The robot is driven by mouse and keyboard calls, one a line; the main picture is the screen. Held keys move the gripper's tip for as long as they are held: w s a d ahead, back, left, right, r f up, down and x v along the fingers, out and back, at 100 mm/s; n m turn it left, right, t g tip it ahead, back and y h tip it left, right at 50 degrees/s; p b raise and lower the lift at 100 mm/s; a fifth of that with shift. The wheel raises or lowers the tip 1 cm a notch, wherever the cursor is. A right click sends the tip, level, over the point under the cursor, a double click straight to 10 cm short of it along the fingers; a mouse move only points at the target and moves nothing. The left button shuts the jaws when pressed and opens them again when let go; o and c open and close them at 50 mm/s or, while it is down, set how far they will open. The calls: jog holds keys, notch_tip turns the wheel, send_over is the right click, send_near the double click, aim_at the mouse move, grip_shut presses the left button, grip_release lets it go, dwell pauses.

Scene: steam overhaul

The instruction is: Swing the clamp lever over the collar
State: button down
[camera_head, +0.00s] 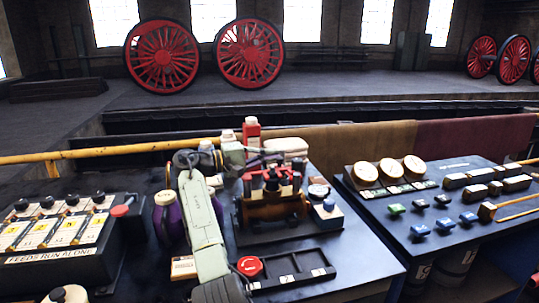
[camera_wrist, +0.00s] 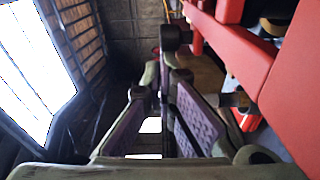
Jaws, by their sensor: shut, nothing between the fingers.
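A brass-coloured fixture (camera_head: 270,208) with red uprights and dark knobs stands on the dark bench, right of my arm. I cannot make out which part is the clamp lever or the collar. My gripper (camera_head: 270,157) is beside and above the top of the fixture, pointing right. In the wrist view my gripper (camera_wrist: 163,75) is shut and empty. Large red parts (camera_wrist: 270,85) fill the right side there, close beside the fingers. A dark rounded piece shows near the fingertips. I cannot tell whether the fingers touch anything.
A red bottle (camera_head: 251,133) and pale containers stand behind the fixture. A switch box (camera_head: 55,232) is at left, a console (camera_head: 440,205) at right. A yellow rail (camera_head: 110,151) runs behind.

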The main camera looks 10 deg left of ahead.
jog(key=v, duration=1.2)
